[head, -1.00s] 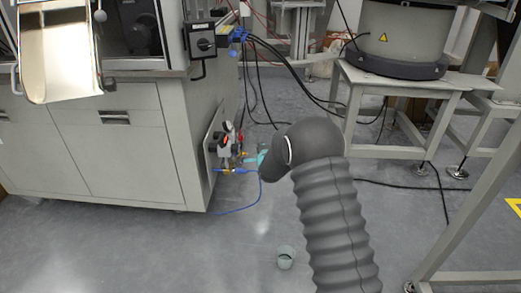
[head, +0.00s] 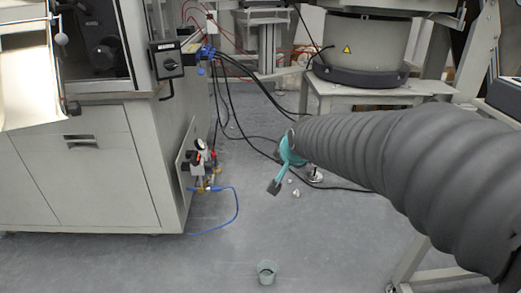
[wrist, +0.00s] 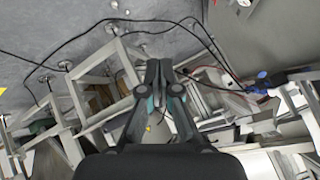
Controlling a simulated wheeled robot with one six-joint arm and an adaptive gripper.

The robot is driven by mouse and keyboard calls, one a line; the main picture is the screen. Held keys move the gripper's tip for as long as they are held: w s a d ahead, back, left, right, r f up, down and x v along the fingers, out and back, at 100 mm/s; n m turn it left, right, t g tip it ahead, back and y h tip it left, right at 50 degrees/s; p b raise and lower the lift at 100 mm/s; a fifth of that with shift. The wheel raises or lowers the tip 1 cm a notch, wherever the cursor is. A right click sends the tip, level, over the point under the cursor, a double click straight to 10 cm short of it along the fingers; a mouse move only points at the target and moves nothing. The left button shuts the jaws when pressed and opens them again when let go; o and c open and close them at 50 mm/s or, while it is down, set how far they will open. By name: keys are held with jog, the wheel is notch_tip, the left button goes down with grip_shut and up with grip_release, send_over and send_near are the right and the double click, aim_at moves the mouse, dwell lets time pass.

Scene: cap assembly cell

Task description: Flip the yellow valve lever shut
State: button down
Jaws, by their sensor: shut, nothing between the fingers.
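The air-fitting assembly (head: 200,165) is on the side panel of the grey cabinet, low down, with a round gauge on top and a blue hose below. A small yellow part (head: 204,184) shows at its lower end. It is too small to tell the lever's angle. My gripper (head: 274,187), teal with dark fingertips, hangs to the right of the fittings, clearly apart from them. In the wrist view, my gripper (wrist: 160,70) has its fingers together with nothing between them. I cannot make out the lever in the wrist view.
The grey cabinet (head: 85,165) stands at left. A blue hose (head: 236,212) loops over the floor by its corner. Black cables (head: 246,100) hang behind my gripper. A small cup (head: 267,272) stands on the open floor in front. A bowl feeder (head: 358,45) on a table stands at back right.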

jog(key=s+d+f+n+g, duration=0.1)
jog(key=s+d+n, duration=0.1)
jog(key=s, duration=1.1)
jog(key=s+d+f+n+g+h, duration=0.1)
jog(key=s+d+n+g, duration=0.1)
jog(key=s, duration=1.1)
jog(key=shift+s+d+n+g, duration=0.3)
jog(key=shift+d+n, duration=0.35)
jog(key=shift+n, duration=0.15)
